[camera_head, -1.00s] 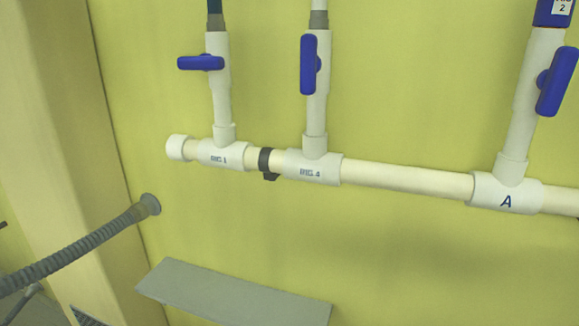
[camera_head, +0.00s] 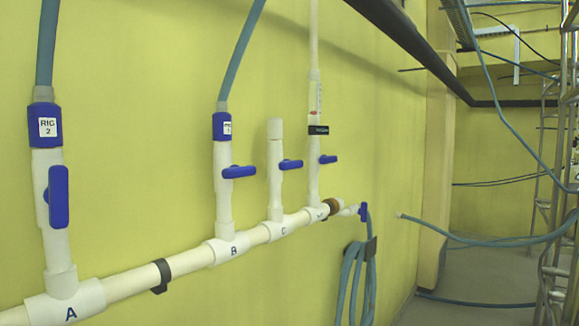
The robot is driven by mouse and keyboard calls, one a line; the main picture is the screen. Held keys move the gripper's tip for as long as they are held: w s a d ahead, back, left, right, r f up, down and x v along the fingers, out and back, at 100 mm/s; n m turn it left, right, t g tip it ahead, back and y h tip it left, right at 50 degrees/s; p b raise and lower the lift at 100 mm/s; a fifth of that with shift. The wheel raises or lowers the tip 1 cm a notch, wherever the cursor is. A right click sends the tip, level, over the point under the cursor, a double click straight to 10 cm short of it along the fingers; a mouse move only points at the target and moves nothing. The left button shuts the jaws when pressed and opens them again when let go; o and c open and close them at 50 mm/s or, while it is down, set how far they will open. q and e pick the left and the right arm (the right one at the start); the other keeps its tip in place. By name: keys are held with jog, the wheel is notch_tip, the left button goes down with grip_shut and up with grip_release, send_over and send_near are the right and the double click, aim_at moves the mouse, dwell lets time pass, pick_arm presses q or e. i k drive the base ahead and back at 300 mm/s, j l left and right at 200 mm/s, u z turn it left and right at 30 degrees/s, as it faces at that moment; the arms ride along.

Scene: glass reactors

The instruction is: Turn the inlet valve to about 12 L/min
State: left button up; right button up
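No valve in view carries a readable inlet label. A clear tube with a red mark, like a flow gauge (camera_head: 315,100), stands on the farthest upright; its reading is too small to tell. Below it is a small blue valve handle (camera_head: 328,159), lying across its pipe. A blue valve (camera_head: 363,212) sits at the far end of the white manifold pipe (camera_head: 130,284), by a hose. Branch B has a blue handle (camera_head: 239,172) across its pipe, and branch C has another (camera_head: 291,164). The branch A handle (camera_head: 58,197) lies along its pipe. Neither gripper is in view.
A coiled blue-green hose (camera_head: 352,285) hangs on the wall below the far valve. Another hose (camera_head: 500,241) runs across to the right. A metal scaffold (camera_head: 560,200) stands at the right edge. Grey floor (camera_head: 470,275) shows between wall and scaffold.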

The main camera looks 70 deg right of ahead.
aim_at(324, 158)
jog(key=z, duration=2.45)
